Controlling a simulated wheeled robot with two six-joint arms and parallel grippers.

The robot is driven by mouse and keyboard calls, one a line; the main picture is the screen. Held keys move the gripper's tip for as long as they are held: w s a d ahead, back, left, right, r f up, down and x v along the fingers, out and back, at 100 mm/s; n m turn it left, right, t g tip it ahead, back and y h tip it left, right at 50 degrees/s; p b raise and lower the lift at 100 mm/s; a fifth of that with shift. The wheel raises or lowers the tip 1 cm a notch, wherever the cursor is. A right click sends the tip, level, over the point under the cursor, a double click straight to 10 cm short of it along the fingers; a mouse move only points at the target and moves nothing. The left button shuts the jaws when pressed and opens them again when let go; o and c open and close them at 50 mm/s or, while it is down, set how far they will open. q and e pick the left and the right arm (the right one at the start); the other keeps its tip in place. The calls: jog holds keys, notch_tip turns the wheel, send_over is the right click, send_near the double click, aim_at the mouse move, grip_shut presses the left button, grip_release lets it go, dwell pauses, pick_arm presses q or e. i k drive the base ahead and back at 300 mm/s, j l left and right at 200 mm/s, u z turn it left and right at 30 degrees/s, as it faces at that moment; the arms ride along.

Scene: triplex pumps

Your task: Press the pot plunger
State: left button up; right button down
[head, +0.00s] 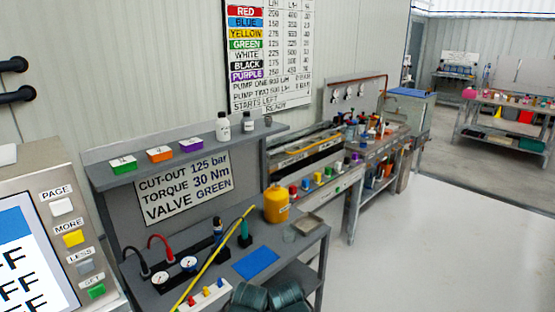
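A yellow pot (277,206) with a small label stands upright on the grey bench, near its back right. It has a narrower top, but the plunger is too small to make out clearly. Nothing touches the pot from above. Neither my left gripper nor my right gripper shows in the head view.
The grey bench (312,262) also bears a blue mat (255,262), a shallow tray (308,224), gauges (189,264) and a long yellow rod (215,257). Dark green cylinders (250,297) are at the bottom. A panel with buttons (73,238) fills the left. Floor at right is clear.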

aim_at(276, 179)
jog(key=i+l+u, duration=0.2)
jog(key=i+l, duration=0.65)
jog(key=i, duration=0.15)
